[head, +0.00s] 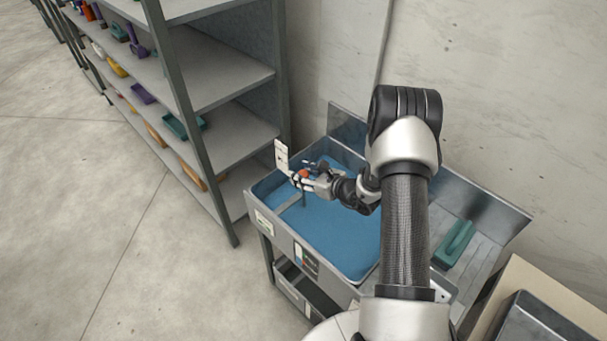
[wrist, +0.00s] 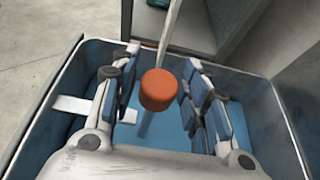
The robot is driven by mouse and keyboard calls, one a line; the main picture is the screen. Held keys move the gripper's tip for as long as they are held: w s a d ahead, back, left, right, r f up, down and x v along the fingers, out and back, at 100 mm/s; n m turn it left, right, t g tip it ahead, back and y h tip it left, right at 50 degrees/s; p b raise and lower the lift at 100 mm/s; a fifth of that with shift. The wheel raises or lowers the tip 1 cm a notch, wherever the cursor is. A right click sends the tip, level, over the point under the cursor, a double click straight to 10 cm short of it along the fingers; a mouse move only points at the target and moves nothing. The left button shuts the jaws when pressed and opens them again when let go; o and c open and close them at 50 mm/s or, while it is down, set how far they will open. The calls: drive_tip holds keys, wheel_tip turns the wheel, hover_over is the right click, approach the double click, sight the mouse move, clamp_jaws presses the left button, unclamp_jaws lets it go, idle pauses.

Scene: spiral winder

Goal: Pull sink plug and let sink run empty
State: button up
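The sink (head: 258,187) is a metal basin with blue water (head: 335,235) in it. An orange knob (head: 303,174), which looks like the top of the plug, stands above the water on a thin stem. The knob also shows in the wrist view (wrist: 159,90), between my two fingers. My gripper (head: 308,180) is over the sink at the knob. In the wrist view my gripper (wrist: 158,95) is open, with a finger on each side of the knob and small gaps visible. The drain and the stem's lower end are not clear to see.
A green block-like object (head: 455,243) lies on the drainboard at the right. A shelf rack (head: 235,128) stands left of the sink. A wall is behind. The floor at left is clear.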

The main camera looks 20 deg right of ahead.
clamp_jaws()
idle(0.3)
wheel_tip(320, 180, up, 5)
drive_tip(key=shift+r+p, duration=0.1)
drive_tip(key=shift+p, duration=1.15)
drive_tip(key=shift+w, duration=0.1)
unclamp_jaws()
drive_tip(key=o, duration=0.3)
drive_tip(key=shift+s, duration=0.2)
